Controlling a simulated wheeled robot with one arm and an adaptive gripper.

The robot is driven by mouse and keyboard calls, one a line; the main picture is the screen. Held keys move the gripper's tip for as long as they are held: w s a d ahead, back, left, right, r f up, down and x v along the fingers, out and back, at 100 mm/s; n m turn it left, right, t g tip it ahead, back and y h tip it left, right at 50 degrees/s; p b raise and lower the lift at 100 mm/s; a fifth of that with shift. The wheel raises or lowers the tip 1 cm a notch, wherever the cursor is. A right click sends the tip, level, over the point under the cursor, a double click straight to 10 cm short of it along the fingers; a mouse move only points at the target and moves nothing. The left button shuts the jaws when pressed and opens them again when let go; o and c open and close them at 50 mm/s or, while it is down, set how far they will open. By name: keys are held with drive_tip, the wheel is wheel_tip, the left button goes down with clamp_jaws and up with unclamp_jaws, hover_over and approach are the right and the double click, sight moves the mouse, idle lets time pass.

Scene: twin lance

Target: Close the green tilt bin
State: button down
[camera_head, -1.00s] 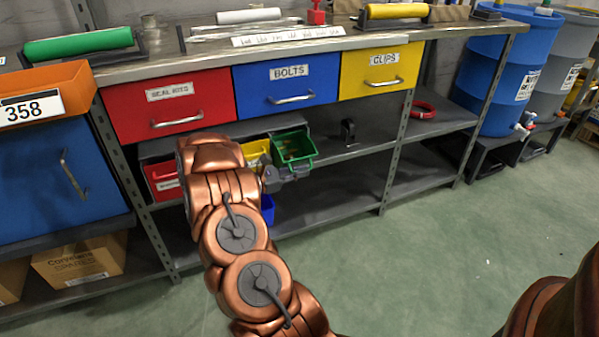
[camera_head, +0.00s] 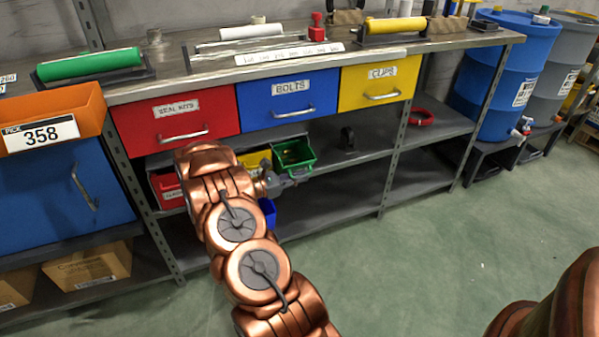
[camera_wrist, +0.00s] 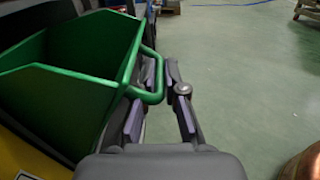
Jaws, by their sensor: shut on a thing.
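The green tilt bin (camera_head: 296,150) hangs in the row of small bins under the drawers. It is tilted out and open at the top. In the wrist view the green bin (camera_wrist: 65,105) fills the left side, with its loop handle (camera_wrist: 158,75) on the front. My gripper (camera_head: 292,177) is at the bin's front. In the wrist view my gripper (camera_wrist: 156,85) has one finger on each side of the handle's bar, shut on it. The fingertips are partly hidden by the handle.
A yellow bin (camera_head: 254,159) is beside the green one, partly hidden by my arm. A red bin (camera_head: 168,186) is further left. A blue bin (camera_head: 268,210) hangs lower. Red, blue and yellow drawers (camera_head: 290,98) are above. The green floor (camera_head: 420,270) in front is clear.

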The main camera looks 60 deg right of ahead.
idle(0.3)
drive_tip(key=c, duration=1.5)
unclamp_jaws()
drive_tip(key=v, duration=1.2)
